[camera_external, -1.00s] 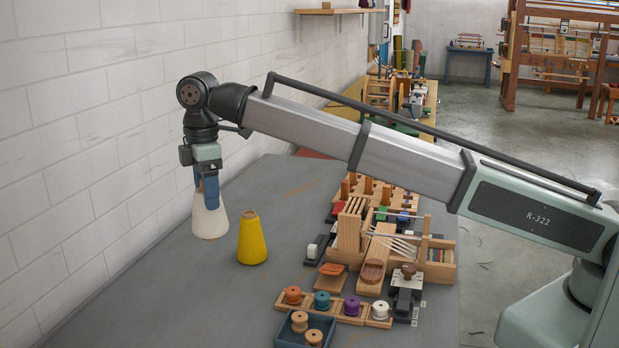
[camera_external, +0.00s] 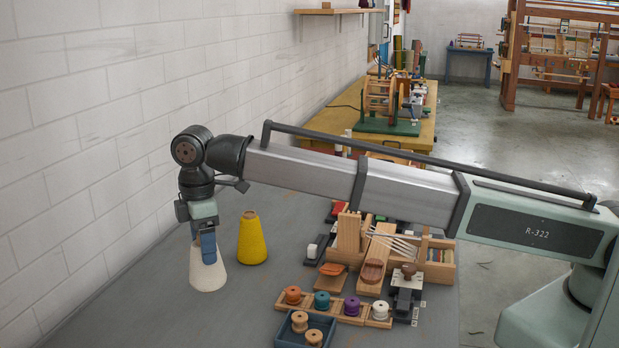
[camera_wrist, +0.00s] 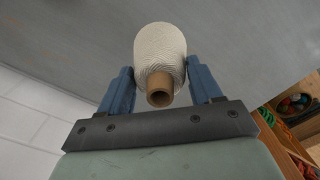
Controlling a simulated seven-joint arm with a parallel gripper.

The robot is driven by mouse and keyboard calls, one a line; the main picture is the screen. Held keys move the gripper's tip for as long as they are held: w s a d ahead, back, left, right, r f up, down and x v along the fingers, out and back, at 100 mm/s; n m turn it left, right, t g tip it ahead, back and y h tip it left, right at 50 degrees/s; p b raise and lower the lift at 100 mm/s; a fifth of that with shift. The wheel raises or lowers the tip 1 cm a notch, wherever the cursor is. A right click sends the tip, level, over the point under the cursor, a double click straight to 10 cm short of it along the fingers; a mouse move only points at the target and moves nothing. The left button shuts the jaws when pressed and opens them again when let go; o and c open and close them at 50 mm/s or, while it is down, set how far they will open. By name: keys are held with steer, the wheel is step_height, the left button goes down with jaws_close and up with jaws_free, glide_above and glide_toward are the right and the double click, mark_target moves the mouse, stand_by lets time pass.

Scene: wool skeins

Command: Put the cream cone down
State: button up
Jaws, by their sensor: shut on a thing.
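The cream cone (camera_external: 207,277) is upright at the left side of the grey table, in the external view. My gripper (camera_external: 208,258) is above it with its blue fingers around its upper part. Whether the cone's base touches the table or hangs just above it, I cannot tell. In the wrist view the cream cone (camera_wrist: 160,48) shows with its brown tube end between the two blue fingers of my gripper (camera_wrist: 160,88). The gripper is shut on it.
A yellow cone (camera_external: 252,240) stands upright just right of the cream cone. Wooden spool racks (camera_external: 335,306) and a blue tray (camera_external: 278,335) with spools lie farther right. The white brick wall (camera_external: 80,130) is at the left. The table in front of the cream cone is clear.

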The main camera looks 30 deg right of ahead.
mark_target(207, 268)
steer(key=shift+f, duration=3)
steer(key=shift+f, duration=0.1)
steer(key=o, duration=1.6)
step_height(207, 268, up, 12)
steer(key=shift+r, duration=0.15)
steer(key=shift+w, duration=0.1)
